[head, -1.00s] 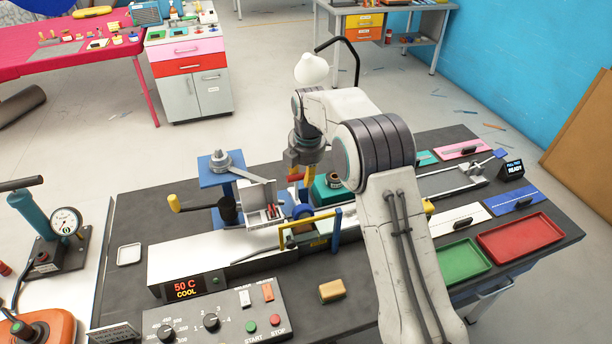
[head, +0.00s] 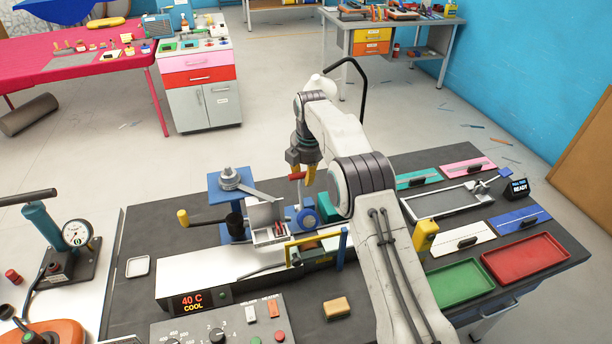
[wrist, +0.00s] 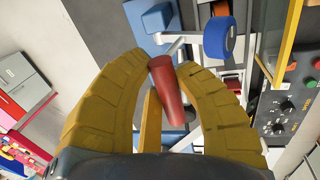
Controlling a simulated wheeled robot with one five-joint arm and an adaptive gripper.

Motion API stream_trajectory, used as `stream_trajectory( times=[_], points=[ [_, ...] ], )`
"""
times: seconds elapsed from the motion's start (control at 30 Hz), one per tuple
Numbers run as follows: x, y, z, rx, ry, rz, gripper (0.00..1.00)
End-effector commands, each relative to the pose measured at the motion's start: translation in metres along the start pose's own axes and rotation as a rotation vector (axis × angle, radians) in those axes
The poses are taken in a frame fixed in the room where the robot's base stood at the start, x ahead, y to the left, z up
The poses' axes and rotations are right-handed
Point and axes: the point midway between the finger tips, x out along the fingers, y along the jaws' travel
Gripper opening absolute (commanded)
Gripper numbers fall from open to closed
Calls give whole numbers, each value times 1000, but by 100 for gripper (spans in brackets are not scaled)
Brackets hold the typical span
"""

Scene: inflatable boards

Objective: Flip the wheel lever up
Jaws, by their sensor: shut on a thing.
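The wheel lever has a red grip (head: 297,176), which stands above the blue wheel (head: 308,217) in the head view. A thin grey rod shows below the grip. My gripper (head: 304,178) is shut on the red grip, with a yellow finger beside it. In the wrist view the red grip (wrist: 173,92) lies between the yellow fingers of my gripper (wrist: 167,66). The blue wheel (wrist: 218,38) is off to the right of the fingers there.
A white machine reads "40 C COOL" on its display (head: 192,301). A yellow frame handle (head: 316,238) stands close to the wheel, and an open metal box (head: 266,222) is left of it. Green (head: 458,284) and red (head: 527,258) trays lie at right.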

Motion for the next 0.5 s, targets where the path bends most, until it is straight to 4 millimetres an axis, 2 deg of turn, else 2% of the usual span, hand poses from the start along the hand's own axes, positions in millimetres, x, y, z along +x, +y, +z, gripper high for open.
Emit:
stream_trajectory(
  times=[0.47, 0.5],
  points=[
    [-1, 2, 2, 2, -1, 3, 0],
    [-1, 2, 2, 2, -1, 3, 27]
  ],
)
